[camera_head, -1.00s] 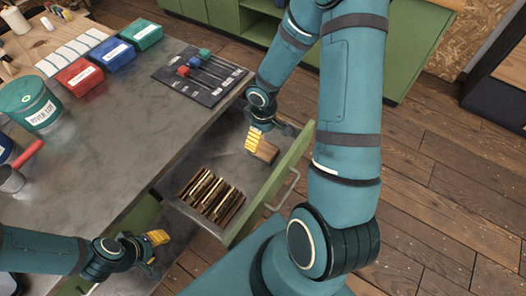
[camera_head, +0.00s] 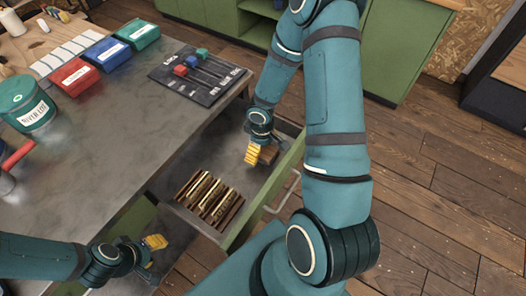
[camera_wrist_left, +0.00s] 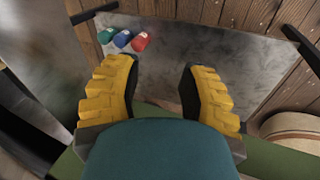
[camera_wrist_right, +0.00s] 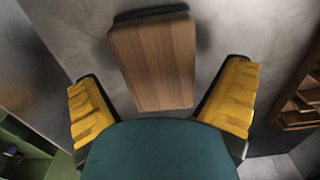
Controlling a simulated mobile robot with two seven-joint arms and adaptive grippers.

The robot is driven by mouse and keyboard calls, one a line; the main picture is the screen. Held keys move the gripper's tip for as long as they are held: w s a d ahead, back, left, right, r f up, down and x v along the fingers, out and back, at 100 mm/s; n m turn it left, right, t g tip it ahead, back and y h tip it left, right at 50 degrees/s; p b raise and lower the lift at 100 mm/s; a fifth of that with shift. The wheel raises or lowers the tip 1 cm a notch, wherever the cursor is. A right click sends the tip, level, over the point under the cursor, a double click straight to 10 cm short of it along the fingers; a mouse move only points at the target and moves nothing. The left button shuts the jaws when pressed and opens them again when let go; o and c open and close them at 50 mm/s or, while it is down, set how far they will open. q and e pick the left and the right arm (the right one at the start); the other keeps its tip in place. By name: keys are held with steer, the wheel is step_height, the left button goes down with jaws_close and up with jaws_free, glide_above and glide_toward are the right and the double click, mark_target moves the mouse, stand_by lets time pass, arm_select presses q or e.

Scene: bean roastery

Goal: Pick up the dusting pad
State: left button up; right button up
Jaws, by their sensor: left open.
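The dusting pad (camera_wrist_right: 153,60) is a wooden block with a dark layer along its far edge in the right wrist view. It lies on the grey floor of the open drawer (camera_head: 265,207). In the head view it shows as a small brown block (camera_head: 269,154), partly hidden by my right gripper (camera_head: 251,157). In the right wrist view my right gripper (camera_wrist_right: 163,100) is open, its yellow fingers spread to either side of the pad's near end, with no clear contact. My left gripper (camera_wrist_left: 158,85) is open and empty; in the head view it is low at left (camera_head: 156,243), beside the bench.
Several brown and brass-coloured pieces (camera_head: 209,199) sit in the drawer's near part. The bench top (camera_head: 110,135) carries a dark slider panel (camera_head: 200,75), red, blue and green boxes (camera_head: 107,54), and a green tin (camera_head: 27,103). The drawer front stands to the right.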

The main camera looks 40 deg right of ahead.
steer(key=c, duration=1)
steer(key=shift+c, duration=0.2)
step_height(320, 180, up, 9)
steer(key=p, duration=0.3)
steer(key=shift+f, duration=0.15)
steer(key=shift+r+p, duration=0.3)
steer(key=shift+r, duration=0.35)
